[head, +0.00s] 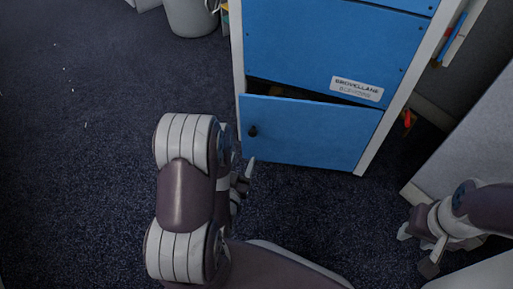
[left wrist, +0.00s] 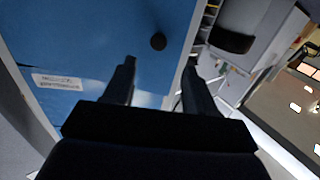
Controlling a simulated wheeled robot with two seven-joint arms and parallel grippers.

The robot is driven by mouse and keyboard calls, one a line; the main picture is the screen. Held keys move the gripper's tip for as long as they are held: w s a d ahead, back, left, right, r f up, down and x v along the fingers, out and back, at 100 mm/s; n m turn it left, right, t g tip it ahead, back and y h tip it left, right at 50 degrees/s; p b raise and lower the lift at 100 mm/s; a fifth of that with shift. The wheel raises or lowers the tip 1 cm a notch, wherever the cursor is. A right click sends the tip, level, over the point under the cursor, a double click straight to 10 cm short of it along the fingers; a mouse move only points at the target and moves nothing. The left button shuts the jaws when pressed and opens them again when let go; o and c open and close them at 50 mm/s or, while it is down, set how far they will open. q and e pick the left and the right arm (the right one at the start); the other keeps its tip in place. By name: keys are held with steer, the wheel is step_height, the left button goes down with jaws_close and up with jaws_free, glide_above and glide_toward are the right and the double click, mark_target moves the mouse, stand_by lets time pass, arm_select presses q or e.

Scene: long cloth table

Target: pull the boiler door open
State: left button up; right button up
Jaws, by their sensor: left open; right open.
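The boiler door (head: 310,132) is the lower blue panel of a blue and white cabinet. It stands slightly ajar, with a dark gap along its top that is wider at the left. A round black knob (head: 252,131) sits near its left edge. My left gripper (head: 246,178) is open below and in front of the knob, partly hidden by my arm. In the left wrist view the knob (left wrist: 158,41) shows beyond the two open fingers (left wrist: 158,80), roughly between them, not gripped. My right gripper (head: 425,247) is open at the lower right, away from the door.
A label (head: 357,88) is on the blue panel above the door. A white bin (head: 192,15) stands on the floor left of the cabinet. A pale panel (head: 465,130) stands at the right. The dark carpet (head: 80,120) at the left is mostly clear.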

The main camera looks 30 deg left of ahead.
mark_target(252, 135)
arm_select(q)
steer(key=w+b, duration=0.1)
steer(key=w, duration=0.2)
steer(key=w+a+b, duration=0.1)
steer(key=w, duration=0.2)
steer(key=w+b, duration=0.2)
steer(key=w, duration=0.1)
steer(key=shift+w+a+f, duration=0.1)
steer(key=shift+a+f, duration=0.1)
steer(key=shift+a, duration=0.15)
steer(key=shift+w+a+r, duration=0.1)
steer(key=shift+w+r, duration=0.05)
steer(key=shift+w, duration=0.35)
jaws_close()
